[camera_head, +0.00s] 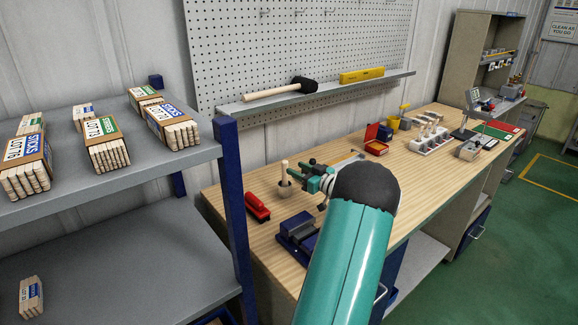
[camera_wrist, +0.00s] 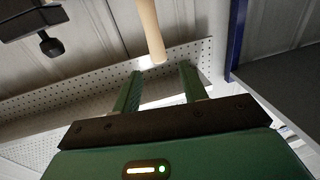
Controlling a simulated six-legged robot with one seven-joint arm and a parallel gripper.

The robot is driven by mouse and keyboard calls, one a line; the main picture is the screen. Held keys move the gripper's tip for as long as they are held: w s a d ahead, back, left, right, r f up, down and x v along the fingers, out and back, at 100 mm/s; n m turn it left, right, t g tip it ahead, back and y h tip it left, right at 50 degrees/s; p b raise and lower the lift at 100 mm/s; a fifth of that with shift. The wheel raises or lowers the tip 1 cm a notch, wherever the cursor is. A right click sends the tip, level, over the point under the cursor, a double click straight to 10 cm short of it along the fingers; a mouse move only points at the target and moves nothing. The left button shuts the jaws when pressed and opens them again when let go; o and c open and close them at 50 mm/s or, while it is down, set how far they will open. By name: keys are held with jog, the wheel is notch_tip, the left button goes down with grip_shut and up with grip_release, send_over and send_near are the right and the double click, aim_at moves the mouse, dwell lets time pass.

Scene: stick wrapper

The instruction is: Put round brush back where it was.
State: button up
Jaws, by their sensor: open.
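A pale wooden handle (camera_head: 284,168) stands upright on the bench with a small rounded base (camera_head: 285,187) below it. It looks like the round brush, but its bristles cannot be made out. In the wrist view the wooden handle (camera_wrist: 150,28) comes down from the top, with its end near the gap between my fingertips. My gripper (camera_head: 303,174) is just right of the handle in the head view. In the wrist view my gripper (camera_wrist: 162,69) is open, its two green fingers apart with nothing clamped between them.
A red item (camera_head: 257,207) lies left of the handle, and a blue vise (camera_head: 297,230) is in front. A ledge above holds a black-headed mallet (camera_head: 290,89) and a yellow level (camera_head: 362,75). A grey rack (camera_head: 110,180) stands left of the bench (camera_head: 225,195).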

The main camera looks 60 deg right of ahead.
jog(key=v, duration=0.5)
jog(key=shift+s+a, duration=0.1)
jog(key=shift+s, duration=0.1)
jog(key=shift+s, duration=0.1)
